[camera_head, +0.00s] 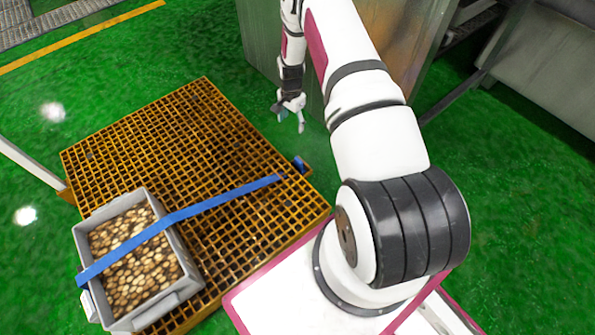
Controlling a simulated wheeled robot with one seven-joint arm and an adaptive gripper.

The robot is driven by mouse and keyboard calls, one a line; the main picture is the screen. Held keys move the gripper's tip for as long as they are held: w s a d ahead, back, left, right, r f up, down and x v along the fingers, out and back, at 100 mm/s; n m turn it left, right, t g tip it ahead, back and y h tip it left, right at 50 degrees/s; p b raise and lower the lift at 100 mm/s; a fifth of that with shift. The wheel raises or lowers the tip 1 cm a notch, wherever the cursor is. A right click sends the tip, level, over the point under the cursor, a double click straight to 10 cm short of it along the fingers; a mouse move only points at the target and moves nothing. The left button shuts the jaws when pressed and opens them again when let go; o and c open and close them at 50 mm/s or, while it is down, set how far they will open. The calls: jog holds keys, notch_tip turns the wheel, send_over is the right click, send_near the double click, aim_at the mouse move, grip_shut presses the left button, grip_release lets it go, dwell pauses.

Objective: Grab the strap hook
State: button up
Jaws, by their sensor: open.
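A blue strap (215,201) runs from the left side of a grey crate, over the crate, to the right part of a yellow grated platform. A small dark blue piece (300,164) sits at the platform's right edge, near the strap's right end; it looks like the strap hook, but it is too small to tell its shape. My gripper (290,121) is open and empty, pointing down. In the picture it is above the blue piece and apart from it, beyond the platform's right edge.
The grey crate (186,243) full of brown round pieces stands on the platform's near left part. The grated platform (190,130) is otherwise bare. A metal cabinet (262,45) stands behind my arm.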

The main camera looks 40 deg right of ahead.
jog(key=m+b, duration=0.1)
jog(key=b, duration=0.1)
send_over(299, 160)
jog(key=w, duration=0.1)
notch_tip(299, 160, down, 11)
notch_tip(299, 160, down, 7)
jog(key=shift+d+r+b, duration=0.1)
jog(key=shift+b, duration=1.1)
jog(key=shift+s+f+b, duration=0.2)
jog(key=shift+f+b, duration=0.6)
jog(key=shift+f, duration=0.75)
jog(key=shift+s+f+b, duration=0.15)
jog(key=shift+f+b, duration=0.65)
jog(key=shift+f, duration=0.75)
jog(key=shift+r, duration=0.1)
jog(key=c, duration=1.3)
